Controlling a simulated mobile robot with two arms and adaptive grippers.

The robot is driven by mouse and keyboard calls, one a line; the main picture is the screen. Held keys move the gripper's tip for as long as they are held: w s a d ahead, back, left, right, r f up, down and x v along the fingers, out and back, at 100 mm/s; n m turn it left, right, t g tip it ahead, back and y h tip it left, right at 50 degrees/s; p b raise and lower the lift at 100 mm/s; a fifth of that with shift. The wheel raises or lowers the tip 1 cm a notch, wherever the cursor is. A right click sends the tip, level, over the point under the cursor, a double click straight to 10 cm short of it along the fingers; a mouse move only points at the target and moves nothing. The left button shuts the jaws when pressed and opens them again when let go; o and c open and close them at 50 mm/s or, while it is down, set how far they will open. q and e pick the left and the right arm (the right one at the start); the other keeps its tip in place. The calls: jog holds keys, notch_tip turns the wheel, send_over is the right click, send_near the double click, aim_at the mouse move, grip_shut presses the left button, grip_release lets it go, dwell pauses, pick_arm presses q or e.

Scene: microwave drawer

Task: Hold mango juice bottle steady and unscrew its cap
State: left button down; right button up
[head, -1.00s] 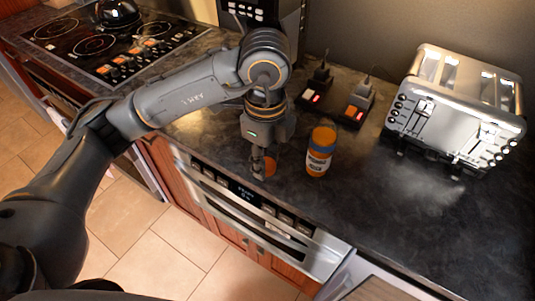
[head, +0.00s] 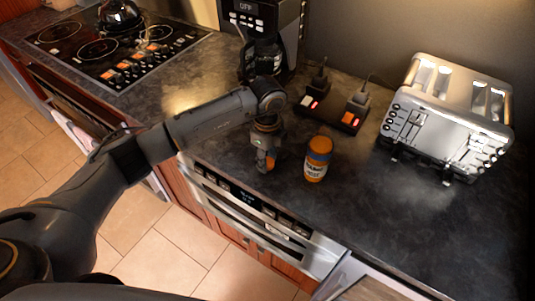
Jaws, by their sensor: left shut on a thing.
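The mango juice bottle (head: 317,160), orange with a white and dark blue label, stands upright on the dark counter in the head view. Its top looks orange, and the view is too small to tell how its opening stands. My left gripper (head: 265,163) points down just left of the bottle, apart from it. It is shut on a small orange piece (head: 270,161) that looks like the cap, low over the counter near its front edge. The fingers partly hide this piece. My right gripper is not in view.
A silver toaster (head: 450,118) stands at the right, and a power strip (head: 330,114) with plugs lies behind the bottle. A coffee machine (head: 265,22) and a cooktop (head: 110,45) are further back. The counter (head: 400,220) right of the bottle is clear.

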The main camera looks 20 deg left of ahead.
aim_at(268, 161)
pick_arm(q)
jog(key=shift+f, duration=0.25)
jog(key=c, duration=0.9)
grip_release()
jog(key=shift+r, duration=0.1)
jog(key=shift+r, duration=0.4)
jog(key=shift+r+b, duration=1.9)
jog(key=shift+r, duration=3.85)
